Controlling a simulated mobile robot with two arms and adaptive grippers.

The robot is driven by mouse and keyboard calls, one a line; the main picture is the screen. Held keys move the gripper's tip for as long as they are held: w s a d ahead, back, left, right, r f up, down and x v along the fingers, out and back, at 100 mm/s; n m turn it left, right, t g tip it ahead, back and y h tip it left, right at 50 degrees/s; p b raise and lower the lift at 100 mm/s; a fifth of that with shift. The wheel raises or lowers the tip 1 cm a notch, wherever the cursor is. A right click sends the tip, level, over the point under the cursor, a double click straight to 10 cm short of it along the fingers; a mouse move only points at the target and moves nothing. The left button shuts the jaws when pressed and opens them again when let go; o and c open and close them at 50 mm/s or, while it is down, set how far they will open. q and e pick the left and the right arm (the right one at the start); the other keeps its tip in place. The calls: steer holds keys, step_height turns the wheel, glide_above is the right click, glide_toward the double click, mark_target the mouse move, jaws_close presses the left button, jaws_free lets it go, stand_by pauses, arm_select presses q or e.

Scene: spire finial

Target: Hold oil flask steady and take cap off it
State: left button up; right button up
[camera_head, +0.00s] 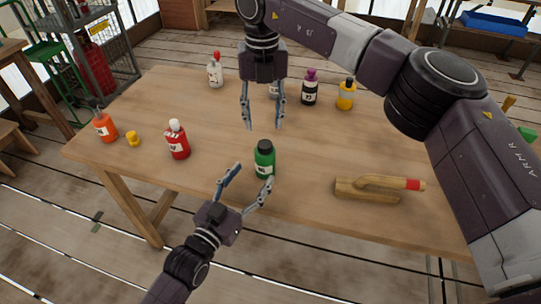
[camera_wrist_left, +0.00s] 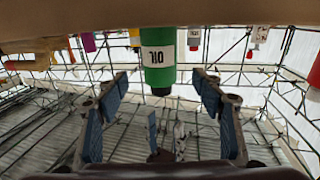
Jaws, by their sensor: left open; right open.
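The oil flask (camera_head: 264,162) is green with a white label and a black cap (camera_head: 264,145). It stands upright near the table's front edge. In the left wrist view the flask (camera_wrist_left: 159,60) appears upside down, its label reading OIL and its cap (camera_wrist_left: 160,91) still on. My left gripper (camera_head: 254,173) is open just in front of the flask, with its fingers spread to either side and not closed on it. My right gripper (camera_head: 264,127) is open and empty, pointing down above and beyond the flask, apart from the cap.
On the wooden table (camera_head: 300,140) stand a red bottle (camera_head: 178,145), an orange bottle (camera_head: 105,127), a white bottle (camera_head: 215,74), a dark bottle (camera_head: 310,91) and a yellow bottle (camera_head: 346,97). A small yellow cap (camera_head: 132,139) lies left.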

mark_target(260, 164)
arm_select(q)
steer(key=shift+x, duration=1.2)
arm_select(e)
steer(key=shift+w+d+f, duration=0.15)
steer(key=shift+w+d, duration=0.2)
steer(key=shift+w, duration=0.15)
arm_select(q)
steer(key=x, duration=0.2)
steer(key=shift+w+d+r, duration=0.15)
steer(key=shift+w+r, duration=0.05)
steer(key=shift+w, duration=0.1)
arm_select(e)
steer(key=shift+s+a+r, duration=0.35)
steer(key=shift+s, duration=0.25)
arm_select(q)
steer(key=shift+f+x, duration=0.15)
steer(key=shift+x, duration=0.6)
steer(key=shift+f+x, duration=0.15)
steer(key=shift+x, duration=0.6)
arm_select(e)
steer(key=shift+w+d+f, duration=0.15)
steer(key=shift+w+f, duration=0.05)
steer(key=shift+w, duration=0.1)
steer(key=shift+s, duration=0.1)
arm_select(q)
steer(key=shift+s+r, duration=0.1)
arm_select(e)
steer(key=shift+r, duration=0.1)
arm_select(q)
steer(key=shift+c, duration=0.6)
